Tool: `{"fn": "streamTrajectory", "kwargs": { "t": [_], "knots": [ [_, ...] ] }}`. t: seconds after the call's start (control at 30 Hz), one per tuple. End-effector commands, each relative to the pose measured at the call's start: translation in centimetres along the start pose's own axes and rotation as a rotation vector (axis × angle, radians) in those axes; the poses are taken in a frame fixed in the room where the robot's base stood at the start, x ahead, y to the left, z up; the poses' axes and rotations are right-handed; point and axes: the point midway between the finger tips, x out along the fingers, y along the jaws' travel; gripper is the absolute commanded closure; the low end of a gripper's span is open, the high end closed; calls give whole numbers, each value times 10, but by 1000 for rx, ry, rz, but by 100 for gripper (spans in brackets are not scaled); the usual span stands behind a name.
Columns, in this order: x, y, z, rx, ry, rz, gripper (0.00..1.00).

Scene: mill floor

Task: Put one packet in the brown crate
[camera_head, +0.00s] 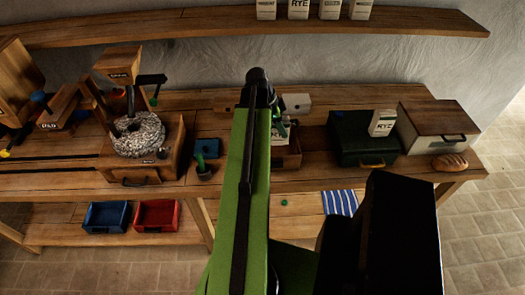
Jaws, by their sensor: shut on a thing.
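My green arm reaches forward over the bench and hides much of the middle. My gripper (283,126) shows only partly at its far end, shut on a pale packet (280,133) that is mostly hidden behind the arm. The brown crate (290,161) is an open wooden box at the bench front, partly behind the arm. The packet appears over or within the crate; I cannot tell which. Another white packet (382,123) stands tilted on the dark green box (350,150). Several white packets, one marked RYE (298,9), stand on the wall shelf.
A hand mill (140,135) stands at left, with a small dark pot (204,172) and blue box (207,148) beside it. A white bin with a wooden lid (435,118) and a loaf (449,162) are at right. Blue (107,217) and red (157,216) bins sit below.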

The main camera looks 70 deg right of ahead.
Motion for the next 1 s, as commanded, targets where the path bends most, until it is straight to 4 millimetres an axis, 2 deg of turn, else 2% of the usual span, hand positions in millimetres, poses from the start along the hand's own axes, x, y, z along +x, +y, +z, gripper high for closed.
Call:
{"fn": "streamTrajectory", "kwargs": {
  "t": [0.03,0.1,0.2,0.33,0.43,0.6,0.87,1.0],
  "knots": [
    [11,-4,20,-6,0,-2,100],
    [15,-7,41,-6,0,-2,100],
    [19,-12,70,-6,0,-2,100],
    [20,-16,97,-4,1,-1,100],
    [19,-17,106,-3,1,-1,100],
    [19,-17,109,-2,1,-1,100],
    [57,-17,124,-3,1,-1,100],
    [55,-17,124,-3,1,-1,100]
  ]
}}
